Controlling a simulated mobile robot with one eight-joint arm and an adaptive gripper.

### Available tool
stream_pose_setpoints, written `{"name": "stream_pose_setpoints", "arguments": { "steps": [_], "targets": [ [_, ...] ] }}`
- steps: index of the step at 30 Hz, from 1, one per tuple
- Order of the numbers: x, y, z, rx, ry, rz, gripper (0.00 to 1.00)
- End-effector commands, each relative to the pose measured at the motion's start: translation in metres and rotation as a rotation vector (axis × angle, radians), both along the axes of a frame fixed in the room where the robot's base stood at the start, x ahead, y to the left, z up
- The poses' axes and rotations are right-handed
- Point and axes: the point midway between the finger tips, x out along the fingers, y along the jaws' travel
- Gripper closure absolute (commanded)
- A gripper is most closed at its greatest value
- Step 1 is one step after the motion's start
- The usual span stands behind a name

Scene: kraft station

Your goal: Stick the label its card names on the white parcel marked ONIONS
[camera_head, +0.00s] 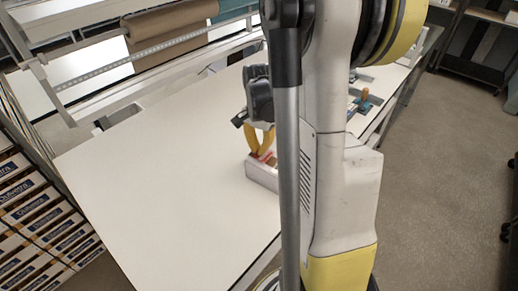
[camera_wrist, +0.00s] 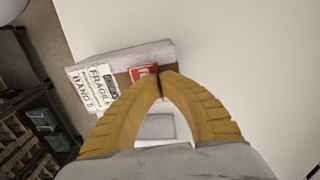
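A white box-shaped parcel (camera_head: 261,174) stands on the white table, partly hidden behind my arm. In the wrist view the parcel (camera_wrist: 122,57) shows a pale top, a brown strip and white cards (camera_wrist: 97,87) printed FRAGILE and other words. I cannot read ONIONS on it. A red label (camera_wrist: 143,74) with a white mark is on or just above the parcel, against my fingertips. My gripper (camera_head: 264,152) points down at the parcel; its yellow fingertips (camera_wrist: 160,74) meet in the wrist view. I cannot tell whether the label is pinched between them or lies behind.
The white table (camera_head: 165,190) is bare at the left and front. A pale grey square (camera_wrist: 158,127) shows between my fingers. A brown paper roll (camera_head: 170,30) hangs at the back. Stacked boxes (camera_head: 45,215) stand at left. Small items (camera_head: 364,100) lie beyond my arm.

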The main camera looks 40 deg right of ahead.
Motion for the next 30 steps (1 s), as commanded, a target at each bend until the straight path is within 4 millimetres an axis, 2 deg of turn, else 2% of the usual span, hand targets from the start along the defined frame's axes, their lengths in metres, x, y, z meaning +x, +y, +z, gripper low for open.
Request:
{"name": "stream_pose_setpoints", "arguments": {
  "steps": [30],
  "targets": [
    [-0.0001, 0.0002, -0.0060, 0.000, 0.000, 0.000, 1.00]
  ]
}}
